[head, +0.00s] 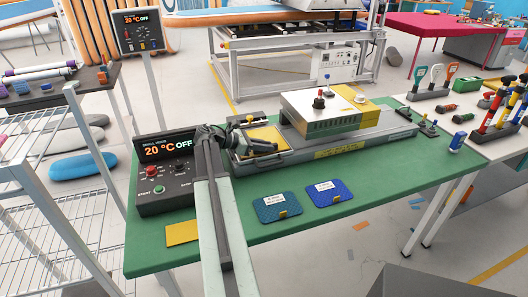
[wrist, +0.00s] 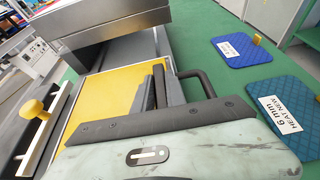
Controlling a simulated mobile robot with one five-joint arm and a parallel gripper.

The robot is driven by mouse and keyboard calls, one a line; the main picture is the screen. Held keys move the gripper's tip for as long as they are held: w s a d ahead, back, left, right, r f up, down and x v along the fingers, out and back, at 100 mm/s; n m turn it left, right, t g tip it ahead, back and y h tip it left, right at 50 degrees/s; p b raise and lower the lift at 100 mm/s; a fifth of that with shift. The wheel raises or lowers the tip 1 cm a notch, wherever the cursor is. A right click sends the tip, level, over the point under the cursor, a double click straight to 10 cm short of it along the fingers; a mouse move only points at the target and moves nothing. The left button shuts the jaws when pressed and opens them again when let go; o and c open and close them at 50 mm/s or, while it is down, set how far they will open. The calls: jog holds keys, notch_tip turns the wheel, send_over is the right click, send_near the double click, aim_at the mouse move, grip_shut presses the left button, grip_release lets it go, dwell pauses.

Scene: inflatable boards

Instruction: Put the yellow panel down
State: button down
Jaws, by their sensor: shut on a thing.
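The yellow panel (head: 268,137) lies flat over the near-left end of the grey press on the green table. In the wrist view the yellow panel (wrist: 102,100) fills the middle left, inside a grey frame. My gripper (head: 243,143) is at its near-left side, and my arm crosses the table from the front. In the wrist view the dark fingers of my gripper (wrist: 157,88) are shut on the panel's edge. The fingers hide the grasped edge. I cannot tell whether the panel touches the surface under it.
A black handle (wrist: 195,75) stands close beside my fingers. The press's metal head (head: 320,113) is just beyond. A control box (head: 165,172) stands at left. Two blue pads (head: 277,207) and a flat yellow piece (head: 182,233) lie on the green table (head: 330,232), with clear room in front.

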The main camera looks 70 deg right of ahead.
jog(key=shift+w+r, duration=0.15)
jog(key=shift+f, duration=0.25)
jog(key=c, duration=1.4)
grip_release()
jog(key=shift+a+r, duration=0.1)
jog(key=shift+o, duration=0.2)
jog(key=shift+r, duration=0.1)
jog(key=shift+w+a+r, duration=0.1)
jog(key=shift+w+r, duration=0.1)
jog(key=shift+r, duration=0.05)
jog(key=p+v, duration=0.4)
jog(key=v, duration=0.6)
jog(key=shift+w+a+r+p, duration=0.15)
jog(key=shift+w+r+p, duration=0.05)
jog(key=shift+p, duration=0.1)
jog(key=shift+w+a, duration=0.3)
